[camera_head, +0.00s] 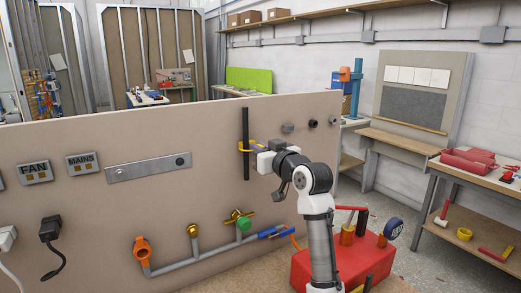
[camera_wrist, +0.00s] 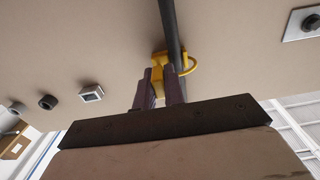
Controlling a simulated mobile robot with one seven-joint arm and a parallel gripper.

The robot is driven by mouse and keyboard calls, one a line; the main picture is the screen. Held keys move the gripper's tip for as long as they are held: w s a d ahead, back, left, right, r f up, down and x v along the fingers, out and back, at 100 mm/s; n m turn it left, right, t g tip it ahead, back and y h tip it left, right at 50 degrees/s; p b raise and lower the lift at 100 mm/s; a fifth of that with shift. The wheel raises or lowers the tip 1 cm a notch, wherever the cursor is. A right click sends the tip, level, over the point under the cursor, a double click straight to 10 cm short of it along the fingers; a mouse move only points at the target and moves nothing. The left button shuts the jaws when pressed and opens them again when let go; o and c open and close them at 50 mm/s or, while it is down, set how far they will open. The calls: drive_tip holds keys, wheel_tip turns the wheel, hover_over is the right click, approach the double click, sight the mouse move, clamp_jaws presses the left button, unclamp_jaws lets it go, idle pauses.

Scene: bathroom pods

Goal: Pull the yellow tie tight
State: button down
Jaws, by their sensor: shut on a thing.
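The yellow tie (camera_head: 244,147) sits on the upright black bar (camera_head: 246,115) on the beige panel. In the wrist view the tie (camera_wrist: 188,66) shows as a yellow head and a small loop standing out to the right of the black bar (camera_wrist: 170,22). My gripper (camera_head: 257,147) reaches the bar from the right. In the wrist view its dark fingers (camera_wrist: 160,74) are close together and shut on a yellow part of the tie. The fingers hide part of the tie, so how snugly it sits around the bar cannot be told.
Small fittings (camera_head: 288,128) stick out of the panel right of the tie. Below are grey pipes (camera_head: 200,262) with an orange fitting (camera_head: 141,248) and a green-capped valve (camera_head: 243,222). A red box (camera_head: 350,262) with tools stands at the lower right. Switches marked FAN (camera_head: 35,172) are left.

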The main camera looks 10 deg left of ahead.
drive_tip(key=b+v, duration=0.1)
drive_tip(key=v, duration=0.3)
drive_tip(key=shift+d+f, duration=0.1)
drive_tip(key=shift+f, duration=0.05)
drive_tip(key=c, duration=1.5)
unclamp_jaws()
drive_tip(key=shift+s+d, duration=0.1)
drive_tip(key=shift+s, duration=0.05)
drive_tip(key=shift+b+v, duration=2.8)
drive_tip(key=shift+v, duration=4.1)
